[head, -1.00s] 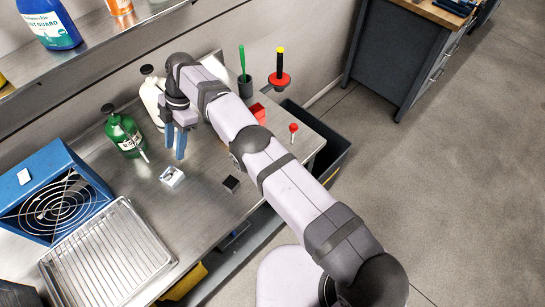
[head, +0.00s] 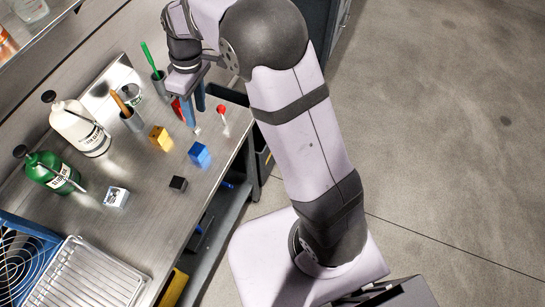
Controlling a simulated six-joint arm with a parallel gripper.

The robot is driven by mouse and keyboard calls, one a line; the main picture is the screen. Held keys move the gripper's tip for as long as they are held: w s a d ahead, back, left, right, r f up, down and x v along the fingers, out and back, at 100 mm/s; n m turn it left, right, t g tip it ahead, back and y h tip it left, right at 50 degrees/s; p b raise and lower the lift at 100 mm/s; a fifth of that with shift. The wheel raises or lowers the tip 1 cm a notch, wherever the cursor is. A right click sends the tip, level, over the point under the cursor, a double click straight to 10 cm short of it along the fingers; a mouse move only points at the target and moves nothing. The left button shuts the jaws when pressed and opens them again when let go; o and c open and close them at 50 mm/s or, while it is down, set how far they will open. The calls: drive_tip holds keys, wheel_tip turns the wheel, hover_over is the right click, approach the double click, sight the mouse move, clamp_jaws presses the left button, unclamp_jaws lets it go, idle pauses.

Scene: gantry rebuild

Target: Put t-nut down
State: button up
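My gripper (head: 195,116) points down over the right end of the steel bench, with its two blue fingers visible and a narrow gap between them. A tiny pale piece (head: 197,131) shows right at the fingertips. It may be the t-nut, but it is too small to identify. I cannot tell whether the fingers hold it or it lies on the bench behind them.
The bench's front is mostly clear.

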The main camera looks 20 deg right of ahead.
drive_tip(key=s+d+f+m, duration=0.1)
drive_tip(key=s+d+m, duration=0.4)
drive_tip(key=s, duration=0.5)
drive_tip(key=s+d+f+m+h, duration=0.1)
drive_tip(key=s+d+m, duration=0.4)
drive_tip(key=s+d, duration=0.5)
drive_tip(key=shift+f+t, duration=0.15)
drive_tip(key=shift+t, duration=0.15)
drive_tip(key=shift+s, duration=0.1)
wheel_tip(320, 180, down, 4)
drive_tip(key=b, duration=0.3)
drive_tip(key=shift+r+b, duration=0.25)
drive_tip(key=shift+b, duration=0.05)
